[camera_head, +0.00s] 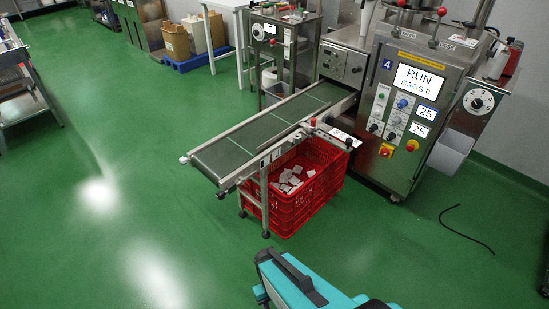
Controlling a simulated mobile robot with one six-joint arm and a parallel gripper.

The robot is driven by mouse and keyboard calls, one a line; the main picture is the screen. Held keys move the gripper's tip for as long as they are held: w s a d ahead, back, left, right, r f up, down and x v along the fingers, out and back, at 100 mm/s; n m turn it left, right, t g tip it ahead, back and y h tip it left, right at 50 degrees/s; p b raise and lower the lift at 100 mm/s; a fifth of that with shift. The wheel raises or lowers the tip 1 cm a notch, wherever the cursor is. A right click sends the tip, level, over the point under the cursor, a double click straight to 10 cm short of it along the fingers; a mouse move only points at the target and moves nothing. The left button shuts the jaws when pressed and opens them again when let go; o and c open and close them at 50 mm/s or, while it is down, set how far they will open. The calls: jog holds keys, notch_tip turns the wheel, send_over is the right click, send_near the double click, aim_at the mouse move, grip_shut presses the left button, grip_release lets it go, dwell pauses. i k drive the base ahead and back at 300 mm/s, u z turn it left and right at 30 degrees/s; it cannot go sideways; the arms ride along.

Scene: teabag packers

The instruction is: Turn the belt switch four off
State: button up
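The packing machine (408,75) with a blue "4" plate stands at the right, its screen (418,80) reading "RUN" and "BAGS 0". Its front carries several knobs and buttons below the screen. A dark green conveyor belt (240,140) runs from the machine down to the left. A small white panel (341,137) with red and black controls sits on the belt's near side by the machine. Which control is the belt switch, and its position, are too small to tell. My gripper is not in view; a teal and black part of my own body shows at the bottom.
A red crate (291,207) with white teabags stands under the belt. A black cable (464,229) lies on the floor at right. Green floor is clear at left and in front. A metal table (30,88) stands at far left.

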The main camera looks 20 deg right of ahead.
aim_at(329, 121)
jog(key=z, duration=4.35)
jog(key=i, duration=0.1)
jog(key=u, duration=3.3)
